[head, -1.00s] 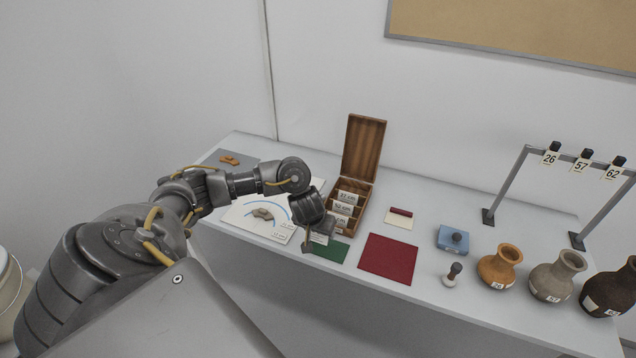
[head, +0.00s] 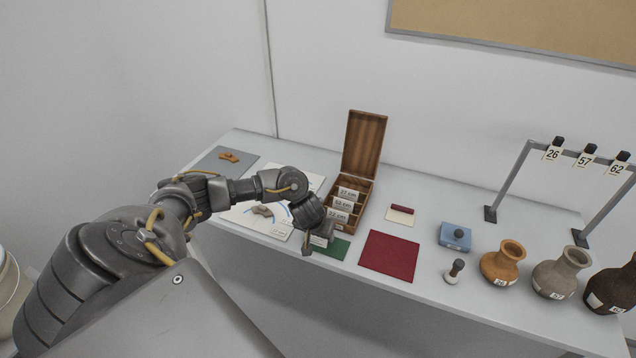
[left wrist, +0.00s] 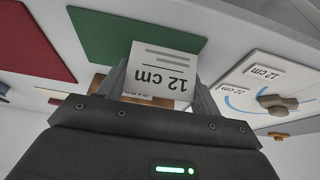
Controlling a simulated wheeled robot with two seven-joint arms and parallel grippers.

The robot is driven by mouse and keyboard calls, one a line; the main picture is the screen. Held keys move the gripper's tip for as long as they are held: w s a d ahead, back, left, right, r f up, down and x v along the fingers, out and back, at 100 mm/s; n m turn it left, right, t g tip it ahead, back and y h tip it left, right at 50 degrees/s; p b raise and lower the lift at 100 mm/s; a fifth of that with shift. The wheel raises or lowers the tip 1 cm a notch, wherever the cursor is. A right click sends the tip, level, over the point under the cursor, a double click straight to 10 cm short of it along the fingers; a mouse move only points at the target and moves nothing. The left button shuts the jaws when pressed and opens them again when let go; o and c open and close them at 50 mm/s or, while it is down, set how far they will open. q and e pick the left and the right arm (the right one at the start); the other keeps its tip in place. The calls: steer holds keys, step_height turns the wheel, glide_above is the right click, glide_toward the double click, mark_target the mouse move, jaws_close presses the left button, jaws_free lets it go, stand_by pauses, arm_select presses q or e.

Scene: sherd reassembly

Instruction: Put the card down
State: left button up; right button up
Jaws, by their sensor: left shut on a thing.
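My left gripper (head: 317,238) is shut on a small white card (left wrist: 160,72), which reads "12 cm" in the left wrist view. In the head view the card (head: 319,241) shows as a small pale patch between the fingers, at the left part of the green mat (head: 333,249). In the left wrist view the green mat (left wrist: 120,36) lies behind the card. I cannot tell whether the card touches the mat. My right gripper is out of view.
An open wooden box (head: 365,150) with several labelled compartments stands behind the gripper. A white sheet (head: 245,222) with a sherd (head: 263,211) lies left. A dark red mat (head: 390,256) lies right; farther right are a blue block (head: 454,238), a stamp (head: 455,270) and vases (head: 503,262).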

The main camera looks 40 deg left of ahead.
arm_select(q)
steer(key=o, duration=1)
steer(key=shift+c, duration=0.2)
steer(key=p+v, duration=0.5)
steer(key=v, duration=0.7)
steer(key=shift+r+p, duration=0.2)
steer(key=shift+p, duration=0.15)
steer(key=shift+w+d, duration=0.1)
